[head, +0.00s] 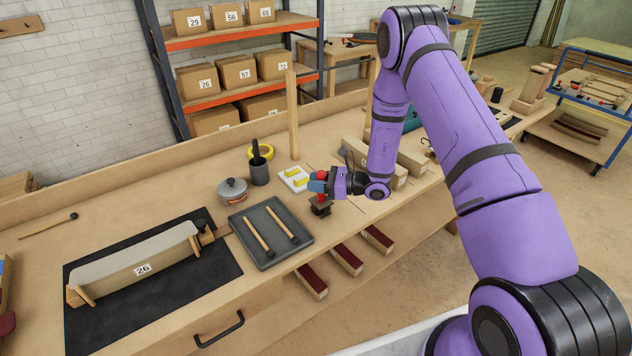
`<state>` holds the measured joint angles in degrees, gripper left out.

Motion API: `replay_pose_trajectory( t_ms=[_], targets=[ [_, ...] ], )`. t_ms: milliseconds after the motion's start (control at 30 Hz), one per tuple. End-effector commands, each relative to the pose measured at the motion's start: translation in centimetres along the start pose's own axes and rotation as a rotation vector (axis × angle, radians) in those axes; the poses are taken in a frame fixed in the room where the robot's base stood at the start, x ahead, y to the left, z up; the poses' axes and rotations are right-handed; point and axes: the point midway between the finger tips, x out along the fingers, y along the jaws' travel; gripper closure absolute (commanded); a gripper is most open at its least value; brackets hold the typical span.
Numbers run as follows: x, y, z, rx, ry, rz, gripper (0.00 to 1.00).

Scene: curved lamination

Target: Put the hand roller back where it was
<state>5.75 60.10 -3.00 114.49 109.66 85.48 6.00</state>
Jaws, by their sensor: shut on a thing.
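My gripper (319,186), with red fingertips, is above the middle of the bench, to the right of the grey tray. It is shut on a small blue piece (315,186), which appears to be part of the hand roller. A small dark block or stand (320,209) is directly below the fingers. I cannot tell whether the held piece touches it. The rest of the roller is too small or hidden to make out. A white board with yellow pieces (295,180) lies just left of my gripper.
The grey tray (243,243) holds two wooden-handled tools. A lidded pot (233,191), dark cup (259,173) and yellow ring (268,150) stand behind it. A curved form marked 26 (142,269) sits on a black mat (215,279). An upright wooden post (293,115) rises behind the white board.

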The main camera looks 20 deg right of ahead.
Motion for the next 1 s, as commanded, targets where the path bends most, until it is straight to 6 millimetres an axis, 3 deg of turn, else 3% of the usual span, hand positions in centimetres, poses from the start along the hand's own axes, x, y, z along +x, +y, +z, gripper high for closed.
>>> replay_pose_trajectory(
  t_ms=[467,500,600,1000],
  targets=[
    [0.0,0.1,-1.3,0.005,0.006,0.001,1.0],
    [0.0,0.2,-1.4,0.006,0.008,0.001,0.62],
    [0.1,0.1,-1.3,0.004,0.006,0.0,0.45],
    [0.1,0.1,-0.3,0.0,0.001,0.001,0.45]
  ],
)
